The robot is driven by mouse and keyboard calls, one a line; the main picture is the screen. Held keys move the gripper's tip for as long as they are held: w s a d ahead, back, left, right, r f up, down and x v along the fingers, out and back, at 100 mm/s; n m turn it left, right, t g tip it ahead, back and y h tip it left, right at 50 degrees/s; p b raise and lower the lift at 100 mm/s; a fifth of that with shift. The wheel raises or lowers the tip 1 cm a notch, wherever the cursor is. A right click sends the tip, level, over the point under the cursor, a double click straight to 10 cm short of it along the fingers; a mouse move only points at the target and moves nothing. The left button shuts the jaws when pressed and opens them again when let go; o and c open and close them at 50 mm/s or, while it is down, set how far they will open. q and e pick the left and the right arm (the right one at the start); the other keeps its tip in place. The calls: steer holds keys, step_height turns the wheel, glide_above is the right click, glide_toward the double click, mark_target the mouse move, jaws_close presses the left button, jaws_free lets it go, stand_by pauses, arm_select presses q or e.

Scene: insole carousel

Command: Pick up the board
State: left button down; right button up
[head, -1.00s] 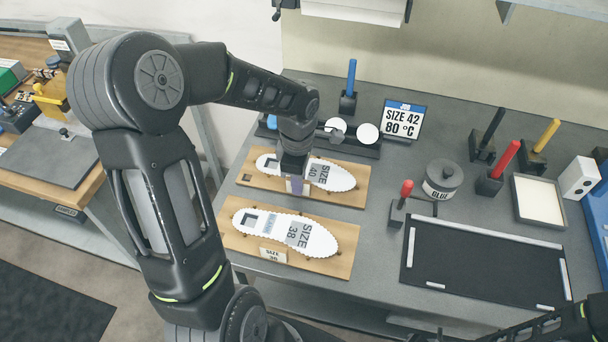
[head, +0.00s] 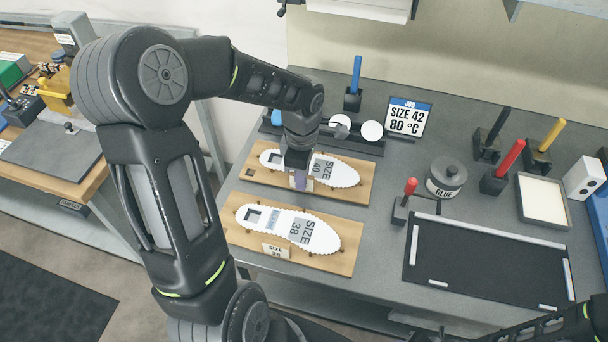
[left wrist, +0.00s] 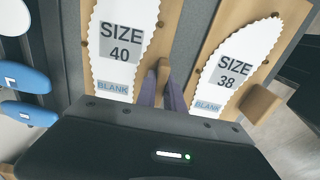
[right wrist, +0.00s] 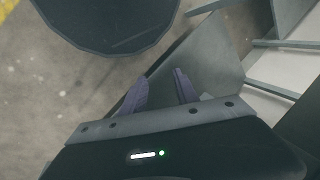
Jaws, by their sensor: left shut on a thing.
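The size 40 board (head: 362,200) is a wooden plate with a white insole marked SIZE 40 on top. It lies flat on the grey table, and I see no clear gap under it. My left gripper (head: 301,180) reaches down at its front edge. In the left wrist view, the purple fingers (left wrist: 165,92) are shut on a small wooden tab beside this board (left wrist: 152,14). The size 38 board (head: 345,262) lies in front with its own tab (head: 276,250). My right gripper (right wrist: 160,95) is empty, its fingers apart, over the floor.
Behind the boards stand a rack with white discs (head: 372,131) and a sign reading SIZE 42, 80 °C (head: 407,117). To the right are a glue pot (head: 446,178), colored-handled tools, a white tray (head: 543,202) and a black mat (head: 485,262).

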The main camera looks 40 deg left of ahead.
arm_select(q)
step_height(320, 180, up, 10)
steer(key=shift+f+b, duration=0.1)
steer(key=shift+b, duration=0.6)
